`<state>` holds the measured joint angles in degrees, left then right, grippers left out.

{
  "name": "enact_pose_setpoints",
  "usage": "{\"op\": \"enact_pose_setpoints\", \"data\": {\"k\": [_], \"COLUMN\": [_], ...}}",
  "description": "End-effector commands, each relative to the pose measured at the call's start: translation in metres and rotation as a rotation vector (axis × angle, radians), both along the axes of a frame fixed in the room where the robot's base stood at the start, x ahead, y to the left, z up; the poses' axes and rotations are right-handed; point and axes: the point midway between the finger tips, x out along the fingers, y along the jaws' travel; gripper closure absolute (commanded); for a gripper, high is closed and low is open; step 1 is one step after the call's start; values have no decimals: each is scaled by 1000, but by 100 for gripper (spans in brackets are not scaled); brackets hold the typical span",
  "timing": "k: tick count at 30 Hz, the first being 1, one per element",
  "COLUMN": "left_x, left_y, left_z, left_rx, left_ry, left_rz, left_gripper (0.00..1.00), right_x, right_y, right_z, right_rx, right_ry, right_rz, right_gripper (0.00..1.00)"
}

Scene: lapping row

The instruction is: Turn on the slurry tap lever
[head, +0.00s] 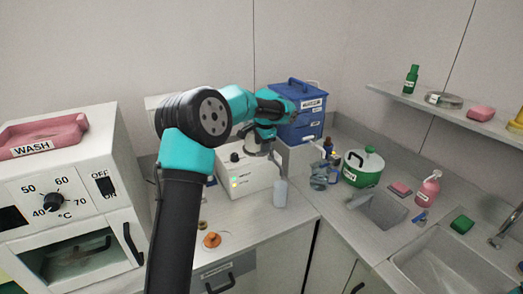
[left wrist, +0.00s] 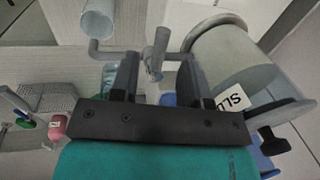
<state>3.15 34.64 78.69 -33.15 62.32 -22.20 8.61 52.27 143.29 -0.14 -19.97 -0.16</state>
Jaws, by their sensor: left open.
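The slurry tap lever (left wrist: 160,42) is a grey handle on a thin grey pipe in the left wrist view. The pipe runs from a pale cylindrical vessel (left wrist: 222,62) with a partly hidden label starting "SLU". My left gripper (left wrist: 158,65) is open, with one finger on each side of the lever; I cannot tell whether either finger touches it. In the head view my left gripper (head: 265,132) is over the white machine (head: 245,176), and my arm hides most of the tap and vessel. My right gripper is in neither view.
A pale cylinder (head: 280,193) stands at the machine's front right. A green pot (head: 363,170), bottles and the sink (head: 440,262) lie right. The wash unit (head: 70,190) is left. An orange knob-like item (head: 212,240) lies on the front counter.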

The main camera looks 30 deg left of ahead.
Motion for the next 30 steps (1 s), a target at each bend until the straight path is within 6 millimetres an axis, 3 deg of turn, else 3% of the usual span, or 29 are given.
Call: {"op": "enact_pose_setpoints", "data": {"k": [6, 17, 30], "left_x": [3, 3, 3], "left_y": [5, 5, 5], "left_z": [-25, -30, -30], "left_rx": [1, 1, 1], "left_ry": [0, -1, -1], "left_rz": [1, 1, 1], "left_gripper": [58, 58, 98], "right_x": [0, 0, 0], "right_y": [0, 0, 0], "right_z": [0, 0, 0], "right_rx": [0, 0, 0], "right_ry": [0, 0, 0], "right_rz": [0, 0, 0], "right_gripper": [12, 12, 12]}}
